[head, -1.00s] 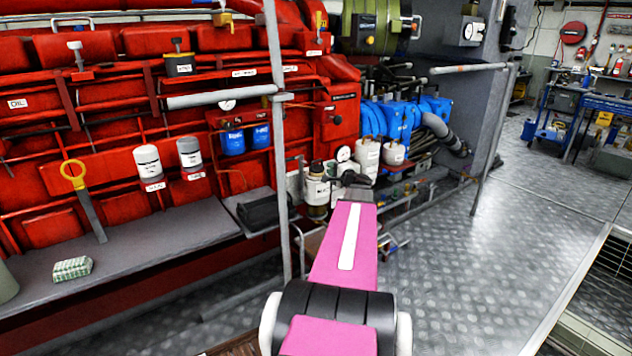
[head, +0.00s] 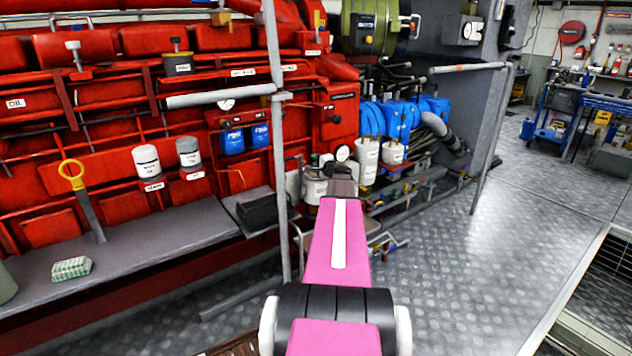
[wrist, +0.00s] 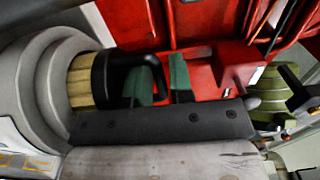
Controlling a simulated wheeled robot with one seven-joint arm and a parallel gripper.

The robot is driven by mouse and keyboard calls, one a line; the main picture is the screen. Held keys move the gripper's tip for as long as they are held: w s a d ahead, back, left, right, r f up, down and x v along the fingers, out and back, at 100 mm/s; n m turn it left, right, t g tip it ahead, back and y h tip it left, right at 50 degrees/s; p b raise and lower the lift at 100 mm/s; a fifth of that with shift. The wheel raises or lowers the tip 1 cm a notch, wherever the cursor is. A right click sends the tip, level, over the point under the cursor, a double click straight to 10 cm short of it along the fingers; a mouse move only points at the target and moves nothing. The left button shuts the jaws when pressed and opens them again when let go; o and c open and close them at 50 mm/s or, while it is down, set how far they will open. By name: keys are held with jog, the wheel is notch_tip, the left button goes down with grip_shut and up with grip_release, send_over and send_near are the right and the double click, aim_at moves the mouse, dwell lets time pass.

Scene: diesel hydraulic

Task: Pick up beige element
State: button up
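The beige element (wrist: 84,82) shows at the left of the wrist view as a short ribbed band. It sits between a large grey round body (wrist: 42,85) and a black curved part. In the head view it is too small and too hidden behind my arm to pick out surely. The beige element lies left of both pads, outside the gap. In the head view my gripper (head: 342,182) is small and dark, close to pale canisters (head: 314,190).
The red engine (head: 100,120) fills the left. A grey vertical post (head: 279,140) stands just left of my arm. White canisters (head: 367,160) and blue parts (head: 395,118) are beyond my gripper. A green-white box (head: 72,268) lies on the ledge. Metal floor at right is clear.

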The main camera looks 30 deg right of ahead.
grip_shut()
jog(key=shift+r, duration=0.1)
